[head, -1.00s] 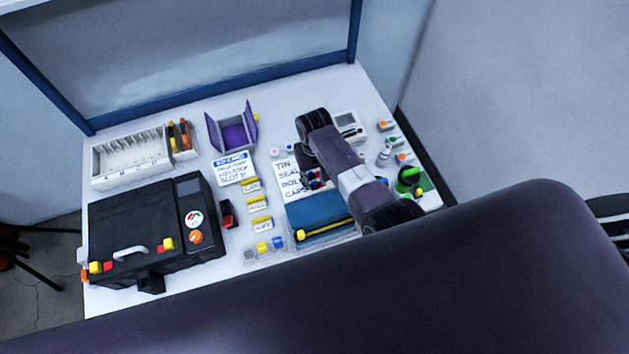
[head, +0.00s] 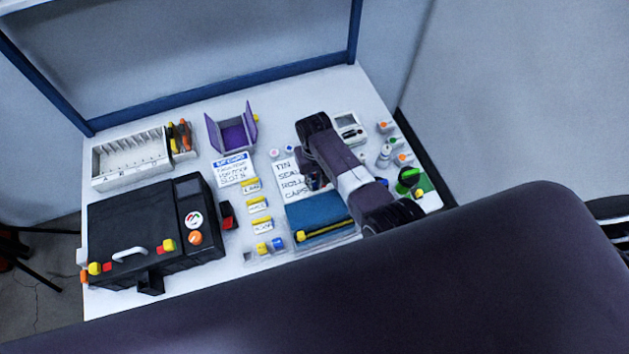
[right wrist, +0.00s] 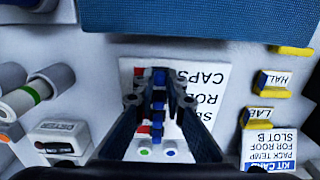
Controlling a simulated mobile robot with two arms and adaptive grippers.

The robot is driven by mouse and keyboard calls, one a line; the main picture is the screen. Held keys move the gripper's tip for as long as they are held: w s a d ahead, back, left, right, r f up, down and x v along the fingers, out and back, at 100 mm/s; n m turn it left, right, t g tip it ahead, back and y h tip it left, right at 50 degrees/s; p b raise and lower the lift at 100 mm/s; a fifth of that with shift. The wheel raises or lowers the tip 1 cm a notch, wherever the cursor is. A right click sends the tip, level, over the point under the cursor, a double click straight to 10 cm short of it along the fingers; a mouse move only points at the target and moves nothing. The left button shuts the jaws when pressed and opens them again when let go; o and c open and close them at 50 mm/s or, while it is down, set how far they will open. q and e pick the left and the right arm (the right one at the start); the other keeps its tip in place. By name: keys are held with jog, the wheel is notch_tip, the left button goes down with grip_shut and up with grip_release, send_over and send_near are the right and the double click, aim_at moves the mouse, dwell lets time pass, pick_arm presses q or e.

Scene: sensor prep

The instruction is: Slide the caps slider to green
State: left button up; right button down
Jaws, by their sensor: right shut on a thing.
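A white label board (head: 286,172) with the words TIN, SEAL, ROLL and CAPS lies at the back of the table, right of the middle. In the right wrist view the board (right wrist: 207,110) appears upside down, with the CAPS row nearest the blue pad. Small blue and red slider parts stand in a column beside the words. My right gripper (head: 316,183) reaches down over them; in the wrist view its fingers (right wrist: 158,92) are closed in around the caps slider (right wrist: 159,76). The fingers hide part of it, and its colour position cannot be read. My left gripper is out of view.
A blue pad (head: 315,213) lies directly in front of the board. Yellow-tabbed cards (head: 258,205) and a kit card (head: 234,169) lie to its left. A small display device (head: 349,130) stands behind right. A black case (head: 150,225) fills the left front.

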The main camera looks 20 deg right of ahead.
jog(key=shift+d+r+p, duration=0.15)
jog(key=shift+d+p, duration=0.4)
jog(key=shift+d, duration=1.05)
jog(key=c, duration=2)
grip_release()
jog(key=shift+o, duration=0.2)
jog(key=shift+w, duration=0.1)
jog(key=shift+r, duration=0.2)
notch_tip(320, 180, up, 11)
jog(key=shift+r, duration=0.15)
